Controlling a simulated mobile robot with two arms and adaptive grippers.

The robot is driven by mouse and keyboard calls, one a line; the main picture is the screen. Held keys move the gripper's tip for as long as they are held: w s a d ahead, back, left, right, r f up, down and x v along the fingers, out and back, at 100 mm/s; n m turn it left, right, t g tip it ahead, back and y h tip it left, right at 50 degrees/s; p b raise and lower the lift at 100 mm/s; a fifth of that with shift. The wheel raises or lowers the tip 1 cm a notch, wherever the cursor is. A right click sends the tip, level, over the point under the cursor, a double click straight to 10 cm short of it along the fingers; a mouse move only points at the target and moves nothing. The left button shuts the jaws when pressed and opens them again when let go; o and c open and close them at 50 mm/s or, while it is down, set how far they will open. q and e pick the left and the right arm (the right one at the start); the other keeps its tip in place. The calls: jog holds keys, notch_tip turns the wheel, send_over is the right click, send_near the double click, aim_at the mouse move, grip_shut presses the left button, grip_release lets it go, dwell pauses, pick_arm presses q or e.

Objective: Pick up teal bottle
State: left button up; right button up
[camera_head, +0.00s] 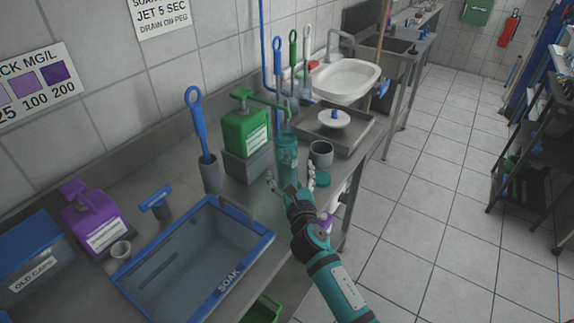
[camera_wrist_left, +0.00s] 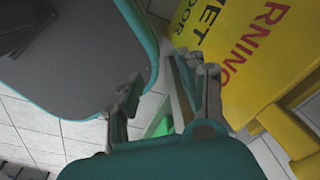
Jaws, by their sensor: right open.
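The teal bottle (camera_head: 287,152) stands upright on the steel counter, under the nozzle of the green pump jug. My right gripper (camera_head: 291,178) is open at the bottle's lower part, with one finger showing to each side of it. Whether the fingers touch the bottle I cannot tell. The bottle's base is partly hidden by the gripper. My left gripper (camera_wrist_left: 168,95) shows in the left wrist view with its fingers apart and nothing held between them. It is not seen in the head view.
The green pump jug (camera_head: 246,132) is just left of the bottle, and a grey cup (camera_head: 321,153) is close on its right. A steel tray (camera_head: 350,138) lies behind. A blue-rimmed soak tub (camera_head: 143,291) stands in front. A yellow sign (camera_wrist_left: 240,45) is beside my left gripper.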

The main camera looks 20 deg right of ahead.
aim_at(289, 169)
jog(key=w, duration=0.3)
jog(key=shift+w+d+r, duration=0.2)
jog(key=shift+w+r, duration=0.15)
jog(key=shift+w, duration=0.05)
jog(key=shift+w+f, duration=0.1)
jog(key=shift+w, duration=0.45)
jog(key=shift+s, duration=0.1)
jog(key=shift+c, duration=0.7)
jog(key=c, duration=1.2)
